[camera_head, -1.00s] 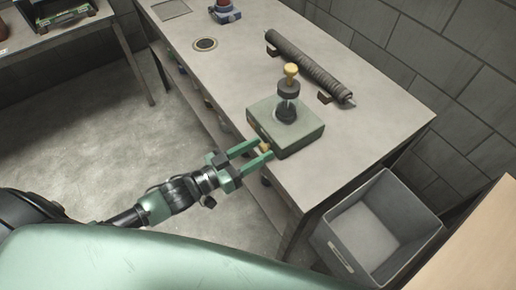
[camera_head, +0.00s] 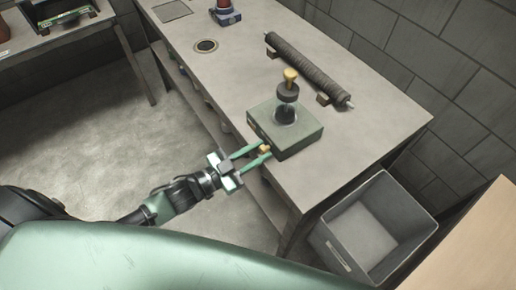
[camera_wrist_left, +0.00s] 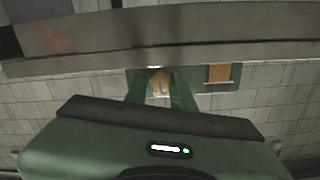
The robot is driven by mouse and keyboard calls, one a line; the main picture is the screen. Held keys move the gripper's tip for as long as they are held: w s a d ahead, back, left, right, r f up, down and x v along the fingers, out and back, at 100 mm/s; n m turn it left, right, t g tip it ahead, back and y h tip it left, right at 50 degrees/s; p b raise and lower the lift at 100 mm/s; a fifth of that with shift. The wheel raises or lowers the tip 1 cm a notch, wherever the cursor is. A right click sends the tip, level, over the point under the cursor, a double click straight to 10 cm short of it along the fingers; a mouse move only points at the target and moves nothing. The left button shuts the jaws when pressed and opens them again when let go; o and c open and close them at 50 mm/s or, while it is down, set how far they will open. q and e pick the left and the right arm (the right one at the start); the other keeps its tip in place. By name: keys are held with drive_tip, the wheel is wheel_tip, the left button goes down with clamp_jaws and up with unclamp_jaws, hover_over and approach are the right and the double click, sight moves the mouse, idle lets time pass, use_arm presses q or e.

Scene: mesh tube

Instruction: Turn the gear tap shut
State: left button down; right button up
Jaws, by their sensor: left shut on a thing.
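A green-grey box (camera_head: 300,137) stands on the bench, with a dark round post and a yellow-topped handle (camera_head: 290,76) on top. A small yellow-orange knob, which looks like the gear tap (camera_head: 265,149), is on its front side near the bench edge. My left gripper (camera_head: 260,150) reaches in from the left and is shut on this knob. In the left wrist view the knob (camera_wrist_left: 160,81) sits between the two green fingers (camera_wrist_left: 161,90), partly hidden by them. My right gripper is not in view.
The grey bench (camera_head: 375,135) carries a dark ribbed roller (camera_head: 308,68) behind the box and a red-blue item (camera_head: 224,12) further back. An open grey bin (camera_head: 345,250) stands by the bench's near end. Floor to the left is clear.

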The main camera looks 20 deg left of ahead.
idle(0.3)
use_arm(q)
drive_tip(key=c, duration=1.2)
unclamp_jaws()
drive_tip(key=b+v, duration=0.1)
drive_tip(key=v, duration=0.6)
drive_tip(key=shift+s+a, duration=0.25)
drive_tip(key=shift+s, duration=0.1)
